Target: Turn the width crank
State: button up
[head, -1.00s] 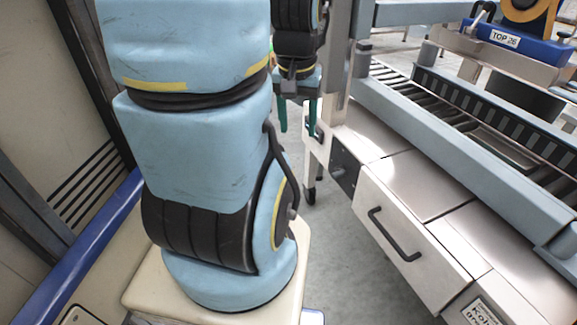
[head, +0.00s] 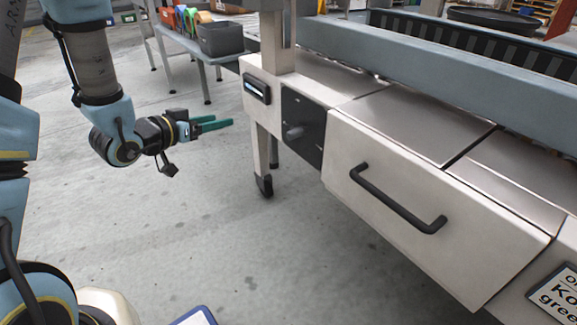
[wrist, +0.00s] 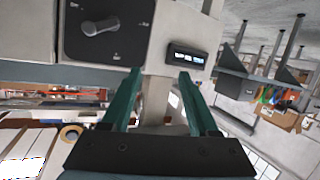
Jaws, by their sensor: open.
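A grey knob (head: 293,132) stands out from a dark panel (head: 305,112) on the pale machine's end, left of the drawer. It also shows in the wrist view (wrist: 100,27) at top left, with small markings around it. I cannot tell whether this knob is the width crank; no other crank shows plainly. My gripper (head: 222,121) is open and empty, its green fingers pointing right toward the machine. It is left of the panel and apart from it. In the wrist view my gripper (wrist: 160,74) has free space between its fingers, with the knob up and left of them.
A small display (head: 257,90) is left of the panel. A black drawer handle (head: 397,200) juts from the pale drawer front (head: 430,225). A machine leg (head: 263,160) stands below. A table with a grey bin (head: 222,38) is behind.

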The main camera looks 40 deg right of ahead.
aim_at(288, 137)
jog(key=s+d+f+m+g+h+b, duration=0.2)
jog(key=s+d+f+g+h+b, duration=0.3)
jog(key=s, duration=0.3)
jog(key=shift+m+y, duration=0.3)
jog(key=shift+y, duration=0.2)
jog(key=d, duration=0.3)
jog(key=s+d+b, duration=0.1)
jog(key=d, duration=0.2)
jog(key=d+b, duration=0.1)
jog(key=d, duration=0.3)
jog(key=shift+s+f, duration=0.25)
jog(key=shift+s, duration=0.15)
grip_shut()
